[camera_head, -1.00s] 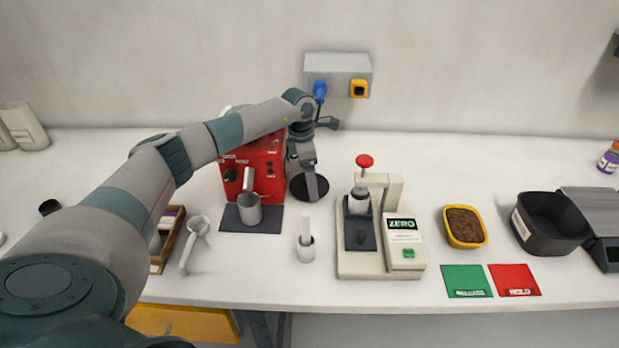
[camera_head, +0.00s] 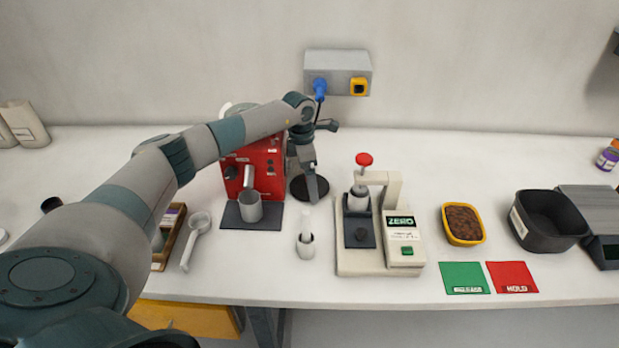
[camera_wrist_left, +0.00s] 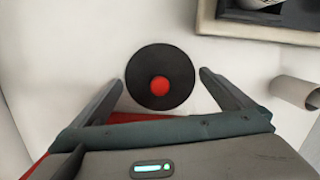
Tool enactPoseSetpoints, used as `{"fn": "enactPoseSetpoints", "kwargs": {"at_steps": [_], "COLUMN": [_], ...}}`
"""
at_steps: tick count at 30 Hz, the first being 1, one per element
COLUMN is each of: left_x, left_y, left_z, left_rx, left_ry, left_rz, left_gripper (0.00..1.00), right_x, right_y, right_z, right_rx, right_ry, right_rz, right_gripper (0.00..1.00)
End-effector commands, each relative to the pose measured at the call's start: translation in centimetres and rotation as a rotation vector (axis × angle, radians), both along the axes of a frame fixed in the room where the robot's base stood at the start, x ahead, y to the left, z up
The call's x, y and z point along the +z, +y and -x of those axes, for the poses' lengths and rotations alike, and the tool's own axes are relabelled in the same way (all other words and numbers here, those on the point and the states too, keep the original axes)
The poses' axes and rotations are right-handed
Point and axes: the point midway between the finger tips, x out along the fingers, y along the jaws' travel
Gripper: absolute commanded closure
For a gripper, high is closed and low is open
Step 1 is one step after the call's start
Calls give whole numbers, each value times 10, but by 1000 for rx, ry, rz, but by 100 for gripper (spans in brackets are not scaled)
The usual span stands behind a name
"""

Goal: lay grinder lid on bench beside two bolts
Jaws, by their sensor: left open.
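The grinder lid, a round black disc with a red knob, lies flat on the white bench (camera_head: 400,145) just right of the red grinder (camera_head: 262,163). In the head view the lid (camera_head: 299,190) is partly covered by my left gripper (camera_head: 313,197). In the wrist view the lid (camera_wrist_left: 140,80) shows whole, between the two spread fingers of my left gripper (camera_wrist_left: 161,78), with a gap on each side. That gripper is open and empty. I cannot make out the two bolts in either view. My right gripper is not in view.
A metal cup (camera_head: 250,208) stands before the grinder. A socket box (camera_head: 338,68) is on the wall. The bench behind the press is clear.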

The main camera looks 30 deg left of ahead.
Motion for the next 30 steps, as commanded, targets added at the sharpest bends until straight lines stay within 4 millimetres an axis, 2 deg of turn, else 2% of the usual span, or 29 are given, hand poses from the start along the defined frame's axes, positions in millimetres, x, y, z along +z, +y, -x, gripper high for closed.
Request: {"fn": "enactPoseSetpoints", "kwargs": {"at_steps": [8,21,25,30], "left_x": [27,100,113,119], "left_y": [3,10,10,11], "left_z": [1,8,9,10], "left_rx": [0,0,0,0], "left_ry": [-5,-3,-2,-1], "left_rz": [-1,0,-1,-1], "left_gripper": [0,0,0,0], "right_x": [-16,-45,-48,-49], "right_y": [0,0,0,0], "right_z": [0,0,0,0], "right_rx": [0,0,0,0], "right_ry": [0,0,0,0], "right_rz": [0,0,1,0], "right_gripper": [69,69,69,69]}}
